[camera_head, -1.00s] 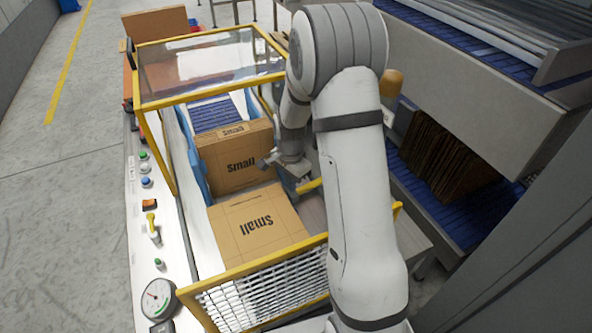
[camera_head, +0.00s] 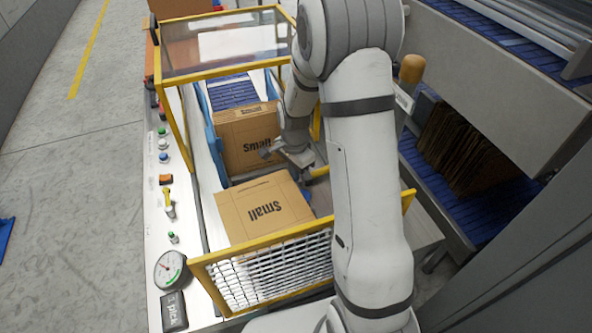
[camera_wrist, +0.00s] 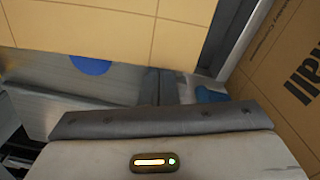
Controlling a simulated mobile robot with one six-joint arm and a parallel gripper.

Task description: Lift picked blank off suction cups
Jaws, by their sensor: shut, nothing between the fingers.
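A flat cardboard blank marked "Small" (camera_head: 262,208) lies in the front part of the machine, behind the mesh guard. A second cardboard piece marked "Small" (camera_head: 248,140) stands upright behind it. My gripper (camera_head: 268,153) is shut and empty, in front of the upright piece's right side and above the flat blank's far edge. In the wrist view, a plain cardboard face (camera_wrist: 110,22) fills the top and a printed one (camera_wrist: 290,85) stands at the right. A round blue part (camera_wrist: 90,64), possibly a suction cup, shows at the plain cardboard's edge.
The yellow-framed mesh guard (camera_head: 265,272) closes the front, and a clear yellow-framed cover (camera_head: 222,45) stands at the back. A control panel with buttons and a gauge (camera_head: 171,271) runs along the left. Stacked blanks (camera_head: 462,155) sit on the right.

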